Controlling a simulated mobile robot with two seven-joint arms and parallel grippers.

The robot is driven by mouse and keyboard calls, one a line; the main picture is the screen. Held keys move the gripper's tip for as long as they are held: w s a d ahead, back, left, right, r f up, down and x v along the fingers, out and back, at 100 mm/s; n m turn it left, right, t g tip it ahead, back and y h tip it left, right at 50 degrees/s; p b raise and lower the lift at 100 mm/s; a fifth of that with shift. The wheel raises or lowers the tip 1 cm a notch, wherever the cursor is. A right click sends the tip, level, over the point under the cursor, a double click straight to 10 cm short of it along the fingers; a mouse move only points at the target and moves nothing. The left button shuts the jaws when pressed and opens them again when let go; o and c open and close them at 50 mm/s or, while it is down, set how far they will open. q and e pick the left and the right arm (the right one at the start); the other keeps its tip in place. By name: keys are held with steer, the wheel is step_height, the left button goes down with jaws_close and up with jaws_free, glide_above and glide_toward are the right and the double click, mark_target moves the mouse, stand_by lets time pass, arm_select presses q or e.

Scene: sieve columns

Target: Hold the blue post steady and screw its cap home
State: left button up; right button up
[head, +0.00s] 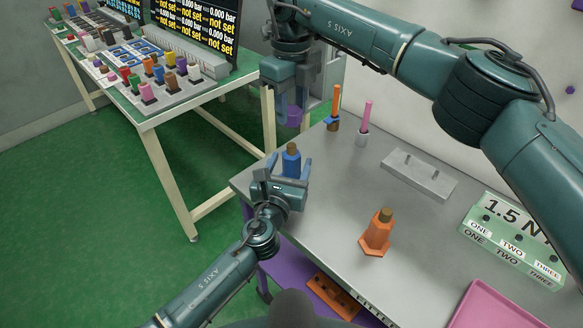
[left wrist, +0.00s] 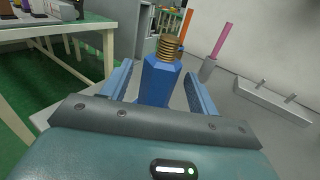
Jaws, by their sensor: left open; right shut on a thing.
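The blue post (head: 291,163) stands upright near the left edge of the grey table, with a bare brown threaded top. My left gripper (head: 284,176) is low at the post with its jaws open around it. In the left wrist view the blue post (left wrist: 158,82) stands between the two blue fingers, with a gap on each side. My right gripper (head: 290,98) points down above the post, shut on a purple cap (head: 293,117). The cap is apart from the thread, and the fingers partly hide it. The right gripper does not clearly show in the left wrist view.
An orange post (head: 377,235) with a brown top stands on the grey table (head: 330,210). Behind are an orange rod (head: 336,100), a pink rod (head: 366,118) and a grey bar (head: 419,174). A green labelled block (head: 512,240) and pink tray (head: 490,305) lie right.

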arm_select(q)
steer(key=shift+w+d, duration=0.2)
steer(key=shift+w, duration=0.4)
steer(key=shift+c, duration=0.2)
jaws_close()
